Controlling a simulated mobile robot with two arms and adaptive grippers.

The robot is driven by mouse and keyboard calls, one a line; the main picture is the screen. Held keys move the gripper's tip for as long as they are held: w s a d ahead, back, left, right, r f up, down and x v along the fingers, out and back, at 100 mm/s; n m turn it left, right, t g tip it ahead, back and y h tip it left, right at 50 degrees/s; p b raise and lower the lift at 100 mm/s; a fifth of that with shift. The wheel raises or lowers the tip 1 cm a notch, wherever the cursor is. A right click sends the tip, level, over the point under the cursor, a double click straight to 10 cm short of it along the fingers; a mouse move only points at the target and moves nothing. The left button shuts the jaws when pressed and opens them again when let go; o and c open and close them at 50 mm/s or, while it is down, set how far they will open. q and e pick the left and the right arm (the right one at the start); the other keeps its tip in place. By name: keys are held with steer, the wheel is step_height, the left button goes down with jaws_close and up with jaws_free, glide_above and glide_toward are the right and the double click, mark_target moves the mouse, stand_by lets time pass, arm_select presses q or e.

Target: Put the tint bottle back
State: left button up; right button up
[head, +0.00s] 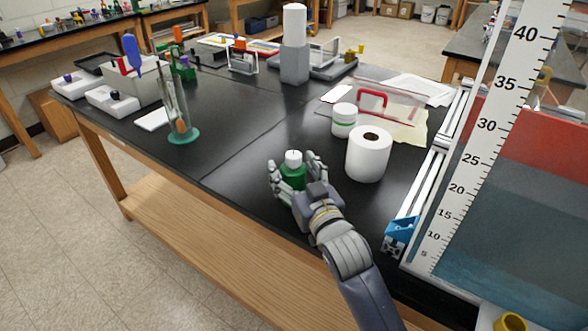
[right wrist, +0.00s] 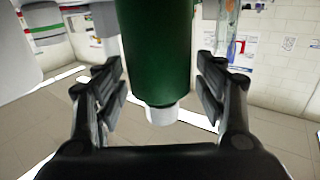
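The tint bottle (head: 293,172), green with a white cap, stands upright on the black bench near its front edge. My right gripper (head: 294,177) reaches in from the front, with one finger on each side of the bottle. In the right wrist view the bottle (right wrist: 158,50) appears upside down between the fingers (right wrist: 158,90), with narrow gaps at both sides. The right gripper looks open around it, not closed on it. The bottle's lower part is partly hidden by the hand in the head view. My left gripper is not in view.
A white paper roll (head: 369,155) and a white jar with a green band (head: 344,120) stand close right of the bottle. A scaled tank (head: 500,150) with a blue bracket (head: 401,229) is further right. A glass cylinder (head: 180,110) stands left. Bench between is clear.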

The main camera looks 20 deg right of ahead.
steer(key=shift+r, duration=0.25)
steer(key=s, duration=0.3)
steer(key=s+b, duration=0.1)
steer(key=s, duration=0.6)
steer(key=shift+s+d+f, duration=0.15)
steer(key=shift+s+d, duration=0.15)
steer(key=shift+d, duration=0.1)
steer(key=shift+s, duration=0.7)
